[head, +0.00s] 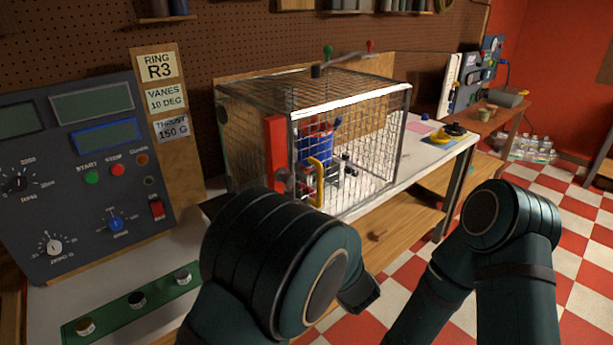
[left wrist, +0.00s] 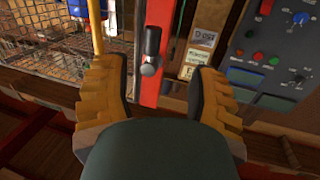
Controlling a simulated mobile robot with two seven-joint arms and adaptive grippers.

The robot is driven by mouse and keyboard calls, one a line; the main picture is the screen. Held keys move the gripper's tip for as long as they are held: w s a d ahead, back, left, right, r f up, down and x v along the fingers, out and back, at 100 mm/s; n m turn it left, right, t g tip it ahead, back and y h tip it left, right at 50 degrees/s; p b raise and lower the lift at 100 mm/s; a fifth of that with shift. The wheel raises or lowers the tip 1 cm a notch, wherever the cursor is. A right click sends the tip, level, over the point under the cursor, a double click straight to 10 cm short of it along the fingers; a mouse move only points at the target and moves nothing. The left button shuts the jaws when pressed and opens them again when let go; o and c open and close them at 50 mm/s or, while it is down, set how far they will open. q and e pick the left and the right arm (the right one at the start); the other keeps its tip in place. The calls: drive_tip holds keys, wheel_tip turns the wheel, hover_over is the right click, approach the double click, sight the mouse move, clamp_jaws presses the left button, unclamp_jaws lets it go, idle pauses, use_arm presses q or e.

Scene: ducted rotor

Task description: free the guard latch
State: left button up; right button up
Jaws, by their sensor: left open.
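The guard is a wire-mesh cage (head: 350,150) on the bench, with a red upright plate (head: 275,150) at its front left edge and a yellow handle (head: 317,182) beside it. The guard latch shows in the left wrist view as a black lever (left wrist: 151,42) with a grey round knob (left wrist: 148,70), on the red plate (left wrist: 158,15). My left gripper (left wrist: 157,68) is open, its yellow-and-black fingers on either side of the latch, apart from it. In the head view my own arm hides this gripper.
A blue rotor unit (head: 316,147) stands inside the cage. A grey control panel (head: 75,180) with knobs and buttons stands left of the cage; sign cards (head: 165,98) sit between them. The checkered floor at right is open.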

sight(291, 194)
use_arm(q)
drive_tip(key=shift+n+y, duration=0.3)
drive_tip(key=shift+y, duration=0.1)
drive_tip(key=w+a+r, duration=0.1)
drive_tip(key=w, duration=0.3)
drive_tip(key=w+a, duration=0.1)
drive_tip(key=w, duration=0.3)
drive_tip(key=w+a+r, duration=0.1)
drive_tip(key=w+a, duration=0.1)
drive_tip(key=w, duration=0.2)
drive_tip(key=shift+w+r, duration=0.2)
drive_tip(key=shift+r, duration=0.1)
clamp_jaws()
